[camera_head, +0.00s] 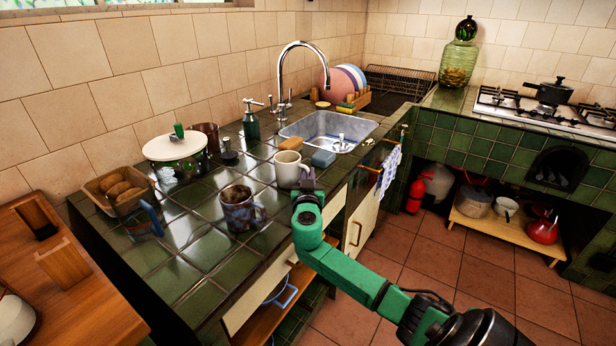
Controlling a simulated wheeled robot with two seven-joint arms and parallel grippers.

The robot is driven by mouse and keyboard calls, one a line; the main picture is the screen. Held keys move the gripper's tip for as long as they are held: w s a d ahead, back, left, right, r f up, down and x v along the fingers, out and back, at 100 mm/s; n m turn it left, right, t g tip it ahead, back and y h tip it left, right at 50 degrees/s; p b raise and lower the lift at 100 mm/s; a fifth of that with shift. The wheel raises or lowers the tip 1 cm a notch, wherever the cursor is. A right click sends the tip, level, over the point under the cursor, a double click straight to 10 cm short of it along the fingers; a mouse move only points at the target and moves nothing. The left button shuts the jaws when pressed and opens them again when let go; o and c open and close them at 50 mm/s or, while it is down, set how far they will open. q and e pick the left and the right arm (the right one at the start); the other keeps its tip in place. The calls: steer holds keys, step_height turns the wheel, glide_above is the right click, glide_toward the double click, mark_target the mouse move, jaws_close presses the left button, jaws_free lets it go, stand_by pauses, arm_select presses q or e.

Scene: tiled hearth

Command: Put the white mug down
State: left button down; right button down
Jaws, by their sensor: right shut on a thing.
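The white mug (287,168) is upright at the front part of the green tiled counter (190,280), to the left of the sink. My right gripper (306,182) is at the mug's right side and shut on it. The gripper hides part of that side. I cannot tell whether the mug's base touches the tiles. My green right arm comes in from the lower right. My left gripper is not in view.
A dark patterned mug (239,209) stands in front and to the left. A blue-grey sponge (323,158) lies close to the right, before the sink (335,125). Bare tiles lie at the counter's front left.

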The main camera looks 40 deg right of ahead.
steer(key=c, duration=0.9)
jaws_free()
